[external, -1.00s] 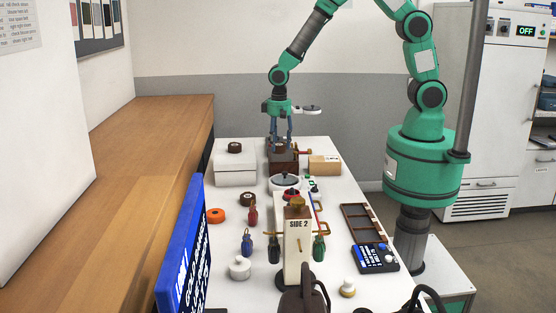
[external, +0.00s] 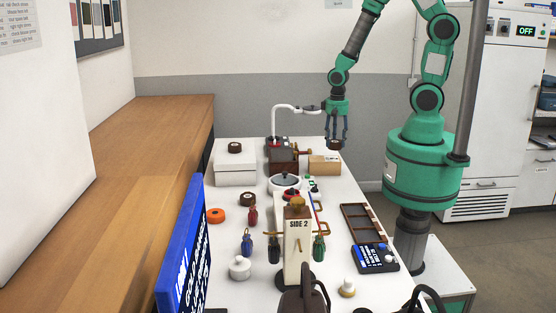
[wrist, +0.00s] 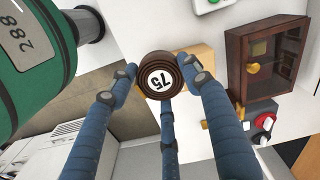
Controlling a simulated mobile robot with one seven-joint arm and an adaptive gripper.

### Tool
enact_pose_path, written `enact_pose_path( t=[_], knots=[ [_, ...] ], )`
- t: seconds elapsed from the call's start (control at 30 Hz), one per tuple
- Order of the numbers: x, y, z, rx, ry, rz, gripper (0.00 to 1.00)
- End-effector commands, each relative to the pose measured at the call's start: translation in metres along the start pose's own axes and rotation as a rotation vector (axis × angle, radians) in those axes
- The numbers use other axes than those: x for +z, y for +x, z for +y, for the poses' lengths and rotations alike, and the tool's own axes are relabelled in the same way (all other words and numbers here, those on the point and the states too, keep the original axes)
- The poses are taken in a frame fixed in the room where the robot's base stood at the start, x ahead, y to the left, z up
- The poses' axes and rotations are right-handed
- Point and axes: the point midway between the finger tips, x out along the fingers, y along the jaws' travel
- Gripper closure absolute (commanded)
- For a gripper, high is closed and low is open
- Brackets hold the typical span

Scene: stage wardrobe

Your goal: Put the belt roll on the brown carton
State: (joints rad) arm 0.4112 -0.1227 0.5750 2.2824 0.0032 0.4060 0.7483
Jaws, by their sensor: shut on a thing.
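My gripper (external: 336,141) has its blue fingers shut around a dark brown belt roll (external: 334,145), held in the air near the far right edge of the table. In the wrist view the belt roll (wrist: 160,79) sits between the fingertips (wrist: 158,85), with its white "75" label facing the camera. The brown carton (external: 325,166) stands on the table just below and slightly left of the roll. In the wrist view the carton (wrist: 203,55) shows partly behind the roll, with a visible gap in the external view.
A dark wooden cabinet (external: 283,161) stands left of the carton, with a white curved post (external: 295,107) behind it. A white box (external: 235,170) carries another dark roll (external: 235,147). Pots, tools and a "SIDE 2" stand (external: 297,255) crowd the nearer table.

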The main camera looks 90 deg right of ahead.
Motion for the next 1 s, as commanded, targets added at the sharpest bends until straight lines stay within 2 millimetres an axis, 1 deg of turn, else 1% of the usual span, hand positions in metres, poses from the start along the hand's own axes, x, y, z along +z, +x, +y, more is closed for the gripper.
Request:
enact_pose_path(
  t=[0.03,0.2,0.3,0.4,0.5,0.63,1.0],
  knots=[
    [0.005,0.002,0.013,-0.001,0.025,0.001,0.80],
    [0.024,0.010,0.051,0.000,0.099,0.001,0.80],
    [0.035,0.014,0.068,0.000,0.137,0.000,0.80],
    [0.044,0.018,0.082,0.000,0.166,0.001,0.80],
    [0.050,0.020,0.090,-0.001,0.187,0.001,0.80],
    [0.055,0.022,0.097,0.000,0.201,0.000,0.80],
    [0.055,0.022,0.098,0.000,0.203,0.000,0.80]
  ],
)
